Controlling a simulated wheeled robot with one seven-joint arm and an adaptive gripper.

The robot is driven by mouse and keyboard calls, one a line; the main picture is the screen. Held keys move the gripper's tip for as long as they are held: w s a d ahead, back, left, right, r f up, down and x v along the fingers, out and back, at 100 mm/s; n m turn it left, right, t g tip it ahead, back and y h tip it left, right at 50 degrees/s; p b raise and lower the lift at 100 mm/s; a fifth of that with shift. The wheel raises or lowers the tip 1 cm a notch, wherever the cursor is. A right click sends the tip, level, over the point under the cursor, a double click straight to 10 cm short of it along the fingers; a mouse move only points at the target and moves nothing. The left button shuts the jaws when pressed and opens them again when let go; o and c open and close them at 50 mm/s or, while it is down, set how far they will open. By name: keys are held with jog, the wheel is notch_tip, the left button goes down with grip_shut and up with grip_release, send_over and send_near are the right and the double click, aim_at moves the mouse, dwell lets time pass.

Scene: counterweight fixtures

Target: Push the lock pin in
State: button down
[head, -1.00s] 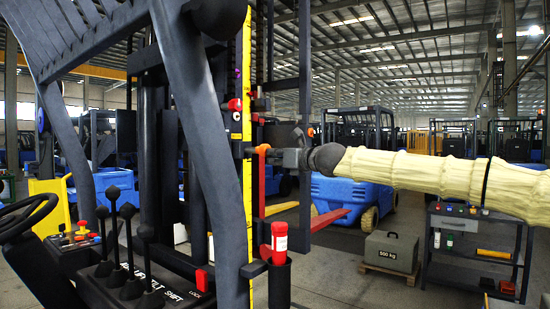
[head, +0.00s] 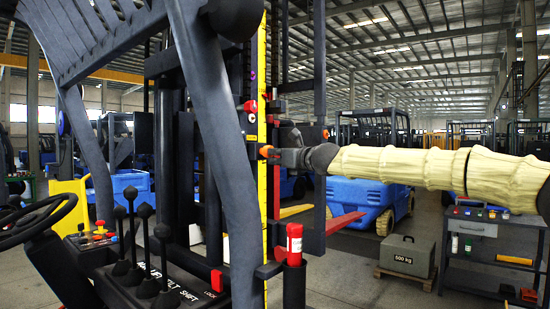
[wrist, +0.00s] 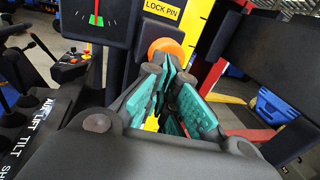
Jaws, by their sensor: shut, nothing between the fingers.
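The lock pin has a round orange head (wrist: 166,48) and sits just under a yellow "LOCK PIN" label (wrist: 163,9) in the wrist view. In the head view the orange head (head: 266,151) shows beside the yellow scale strip on the mast. My gripper (wrist: 172,76) is shut and empty, with its teal-padded fingers close together. In the head view my gripper (head: 276,157) reaches in from the right, its tips right at the orange head. The fingertips partly cover the lower part of the head, and I cannot tell whether they touch it.
A dial with a needle (wrist: 95,22) is left of the pin. A red cylinder (head: 294,240) stands in a holder below. Control levers (head: 145,240) are at lower left. A 500 kg block (head: 406,256) and a tool cart (head: 490,245) stand at right on open floor.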

jog(key=b+v, duration=0.4)
jog(key=v, duration=0.9)
jog(key=shift+s+d+r, duration=0.15)
jog(key=shift+s+d, duration=0.05)
jog(key=shift+s, duration=0.2)
jog(key=shift+d, duration=0.15)
